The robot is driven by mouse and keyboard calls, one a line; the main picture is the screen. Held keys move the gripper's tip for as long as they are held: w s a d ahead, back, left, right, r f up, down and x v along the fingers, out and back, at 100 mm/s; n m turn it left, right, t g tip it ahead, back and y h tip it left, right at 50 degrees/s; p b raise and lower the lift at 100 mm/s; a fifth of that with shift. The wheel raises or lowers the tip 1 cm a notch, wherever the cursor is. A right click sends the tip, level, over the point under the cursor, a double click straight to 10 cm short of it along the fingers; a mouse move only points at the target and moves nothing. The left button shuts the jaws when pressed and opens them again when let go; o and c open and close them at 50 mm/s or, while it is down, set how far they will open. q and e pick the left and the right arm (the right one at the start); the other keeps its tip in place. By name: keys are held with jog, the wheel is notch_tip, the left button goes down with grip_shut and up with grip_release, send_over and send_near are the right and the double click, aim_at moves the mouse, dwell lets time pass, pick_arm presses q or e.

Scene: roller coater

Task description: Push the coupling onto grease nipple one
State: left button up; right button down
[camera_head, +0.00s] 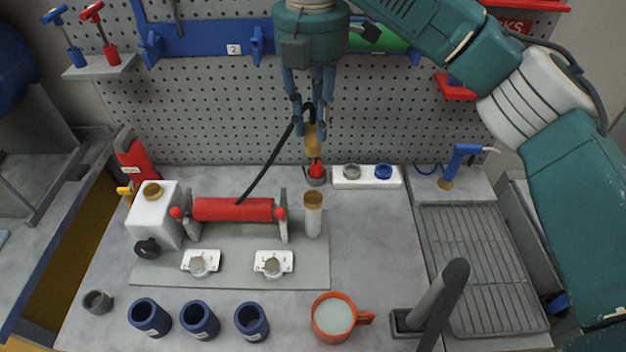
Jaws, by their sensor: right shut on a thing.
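My right gripper (311,113) points down at the top centre, in front of the pegboard. It is shut on the brass coupling (313,139), with a black hose (268,163) running from it down to the left. The coupling is upright, just above a red part on a grey base (316,172); contact cannot be told. Two small metal fittings, on a left white plate (201,261) and a right white plate (273,262), stand in front of the red roller (234,209). Their markings are too small to read, so I cannot tell which is grease nipple one. My left gripper is not in view.
A white bottle with a brown top (313,215) stands right of the roller. Several blue cups (199,319) and an orange mug (334,318) line the front. A white block (367,176) with two caps is behind. A drain rack (484,270) is at right.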

aim_at(313, 141)
notch_tip(313, 141, down, 5)
jog(key=shift+r+p, duration=0.15)
jog(key=shift+p, duration=0.4)
jog(key=f+p, duration=0.1)
jog(key=f, duration=0.2)
jog(key=f+p, duration=0.1)
jog(key=f, duration=0.6)
jog(key=shift+w+p, duration=0.25)
jog(key=shift+p, duration=0.15)
jog(key=shift+f, duration=0.25)
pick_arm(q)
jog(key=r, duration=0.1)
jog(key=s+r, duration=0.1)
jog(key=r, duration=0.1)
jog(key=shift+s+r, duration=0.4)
pick_arm(e)
jog(key=shift+f, duration=0.15)
